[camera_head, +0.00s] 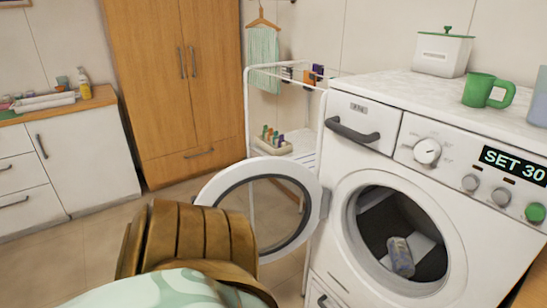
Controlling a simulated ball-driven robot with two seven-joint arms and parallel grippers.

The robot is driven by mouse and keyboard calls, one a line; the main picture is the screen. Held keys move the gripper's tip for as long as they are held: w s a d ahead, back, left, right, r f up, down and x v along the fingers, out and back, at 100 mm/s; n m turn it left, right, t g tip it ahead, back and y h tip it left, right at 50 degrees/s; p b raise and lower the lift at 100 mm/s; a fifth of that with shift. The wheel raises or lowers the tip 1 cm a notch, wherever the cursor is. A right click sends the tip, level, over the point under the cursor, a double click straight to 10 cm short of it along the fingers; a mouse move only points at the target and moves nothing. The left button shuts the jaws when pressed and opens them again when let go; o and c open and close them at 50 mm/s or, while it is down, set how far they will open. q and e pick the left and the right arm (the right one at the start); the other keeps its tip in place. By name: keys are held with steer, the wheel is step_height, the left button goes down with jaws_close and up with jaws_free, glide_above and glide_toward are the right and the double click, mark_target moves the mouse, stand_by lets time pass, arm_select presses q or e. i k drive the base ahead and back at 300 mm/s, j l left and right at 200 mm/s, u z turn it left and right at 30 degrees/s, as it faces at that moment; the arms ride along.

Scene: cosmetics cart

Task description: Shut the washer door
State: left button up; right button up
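The white washer (468,240) stands at the right with its front facing left and toward me. Its round door (312,200), a white ring around a clear window, is swung open to the left of the drum opening (360,225). A small bluish-grey can-like item (401,257) lies inside the dark drum. The lower left of the door is partly hidden behind a brown ribbed object. Neither my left gripper nor my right gripper is in view.
The brown ribbed object (190,235) with a pale green patterned cloth or cushion (150,292) fills the near foreground, left of the washer. A white rack (247,110) with small bottles stands behind the door. A green mug (485,90) and white box (440,55) sit on the washer.

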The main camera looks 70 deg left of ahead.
mark_target(317, 198)
steer(key=k+j, duration=0.1)
steer(key=j, duration=0.3)
steer(key=j+z, duration=0.15)
steer(key=j, duration=0.25)
steer(key=k+j, duration=0.2)
steer(key=j, duration=0.15)
steer(key=k+j+z, duration=0.1)
steer(key=j, duration=0.3)
steer(key=k+j+z, duration=0.1)
steer(key=j, duration=0.25)
steer(key=k+j, duration=0.15)
steer(key=j, duration=0.25)
